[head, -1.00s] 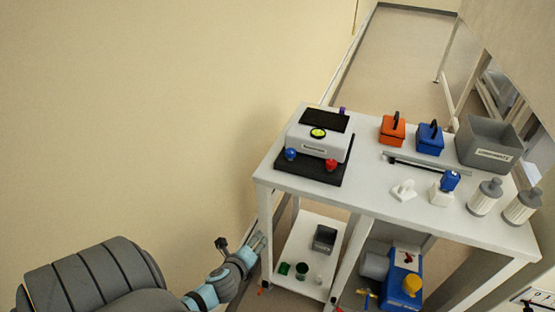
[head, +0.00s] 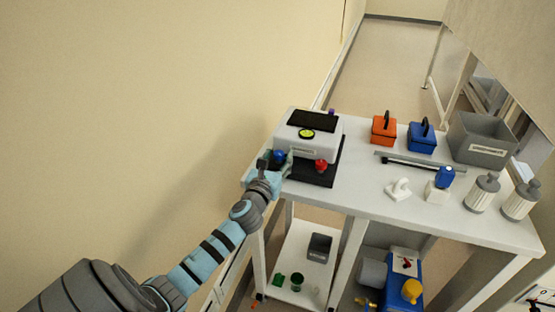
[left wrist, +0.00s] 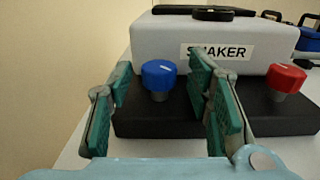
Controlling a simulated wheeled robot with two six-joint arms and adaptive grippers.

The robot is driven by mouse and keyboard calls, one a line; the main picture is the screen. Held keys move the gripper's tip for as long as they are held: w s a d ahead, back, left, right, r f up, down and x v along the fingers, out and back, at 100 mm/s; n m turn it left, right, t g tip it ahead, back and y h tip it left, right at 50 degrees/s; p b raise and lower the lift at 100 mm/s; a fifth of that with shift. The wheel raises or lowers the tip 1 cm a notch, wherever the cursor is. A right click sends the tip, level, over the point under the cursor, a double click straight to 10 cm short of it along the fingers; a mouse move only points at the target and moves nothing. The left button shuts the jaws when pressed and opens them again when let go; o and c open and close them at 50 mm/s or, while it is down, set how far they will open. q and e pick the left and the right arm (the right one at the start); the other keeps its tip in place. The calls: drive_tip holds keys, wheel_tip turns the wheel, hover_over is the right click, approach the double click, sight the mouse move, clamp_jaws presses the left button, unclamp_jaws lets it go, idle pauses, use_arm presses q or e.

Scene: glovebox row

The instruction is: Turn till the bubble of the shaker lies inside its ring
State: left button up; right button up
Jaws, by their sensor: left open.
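The white shaker (head: 309,136) stands on a black base (head: 316,175) at the left end of the white table. Its round yellow-green bubble level (head: 306,133) sits on top; where the bubble lies is too small to tell. A blue knob (left wrist: 158,79) and a red knob (left wrist: 286,79) stand at the front of the base; the red one also shows in the head view (head: 321,165). My left gripper (head: 279,164) is at the blue knob. In the left wrist view its open teal fingers (left wrist: 160,100) stand either side of the blue knob, apart from it. My right gripper is not in view.
On the table (head: 373,206) are an orange box (head: 384,130), a blue box (head: 421,138), a grey bin (head: 482,140), a white holder (head: 398,189) and two grey-topped bottles. A lower shelf (head: 297,262) holds a small dark bin and green items. A wall is on the left.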

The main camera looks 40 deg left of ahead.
use_arm(q)
drive_tip(key=shift+w, duration=0.1)
clamp_jaws()
drive_tip(key=shift+n+y, duration=0.3)
drive_tip(key=shift+y, duration=0.1)
